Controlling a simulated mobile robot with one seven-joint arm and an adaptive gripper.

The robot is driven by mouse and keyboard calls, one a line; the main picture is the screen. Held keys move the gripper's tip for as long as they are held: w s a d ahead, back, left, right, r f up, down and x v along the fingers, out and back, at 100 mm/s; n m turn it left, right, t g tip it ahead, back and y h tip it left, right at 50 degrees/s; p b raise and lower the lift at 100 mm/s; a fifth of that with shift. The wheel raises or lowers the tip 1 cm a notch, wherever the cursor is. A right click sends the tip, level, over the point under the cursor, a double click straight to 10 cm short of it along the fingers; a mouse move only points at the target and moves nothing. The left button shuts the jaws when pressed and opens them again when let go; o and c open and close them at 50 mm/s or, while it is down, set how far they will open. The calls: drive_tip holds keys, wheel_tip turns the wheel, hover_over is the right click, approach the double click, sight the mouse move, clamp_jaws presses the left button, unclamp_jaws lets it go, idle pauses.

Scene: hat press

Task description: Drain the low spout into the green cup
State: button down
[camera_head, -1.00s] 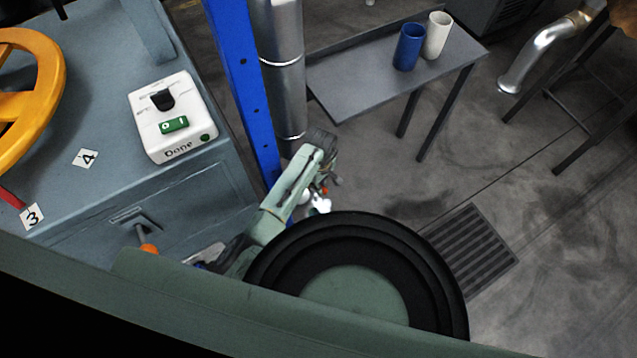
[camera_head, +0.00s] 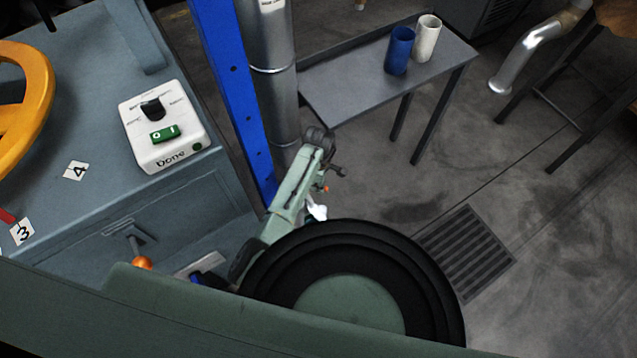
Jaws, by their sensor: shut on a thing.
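I see no green cup in the head view. I cannot make out the low spout for certain. My green arm reaches up from the black round part of my body to a dark joint beside the blue post. My gripper cannot be made out; it seems hidden below or behind the arm. A small white shape (camera_head: 317,212) and a dark piece with an orange spot (camera_head: 326,188) show just right of my arm; I cannot tell what they are.
A blue post (camera_head: 235,100) and a grey pipe (camera_head: 273,85) stand close by my arm. A grey bench (camera_head: 350,85) bears a blue cup (camera_head: 399,52) and a white cup (camera_head: 427,40). A lever with an orange knob (camera_head: 142,263) sticks out at left.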

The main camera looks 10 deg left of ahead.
drive_tip(key=c, duration=1.6)
unclamp_jaws()
drive_tip(key=shift+o, duration=0.2)
